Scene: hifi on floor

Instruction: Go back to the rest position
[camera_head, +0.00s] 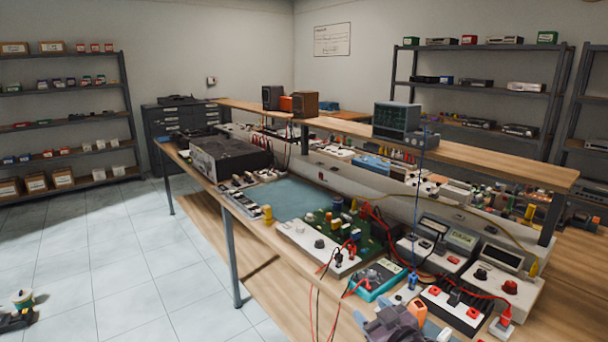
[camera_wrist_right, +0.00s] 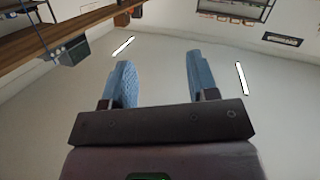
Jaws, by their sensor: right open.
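My right gripper (camera_head: 404,325) shows at the bottom edge of the head view, partly cut off, in front of the crowded workbench (camera_head: 262,272). In the right wrist view the gripper (camera_wrist_right: 158,75) has its two blue fingers spread wide apart. My left gripper is not in the head view.
The bench holds a green circuit board (camera_head: 340,228), a teal multimeter (camera_head: 374,279), a black amplifier (camera_head: 229,155) and red leads. A raised shelf (camera_head: 470,157) carries an oscilloscope (camera_head: 396,121). Tiled floor (camera_head: 130,255) is mostly clear at left.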

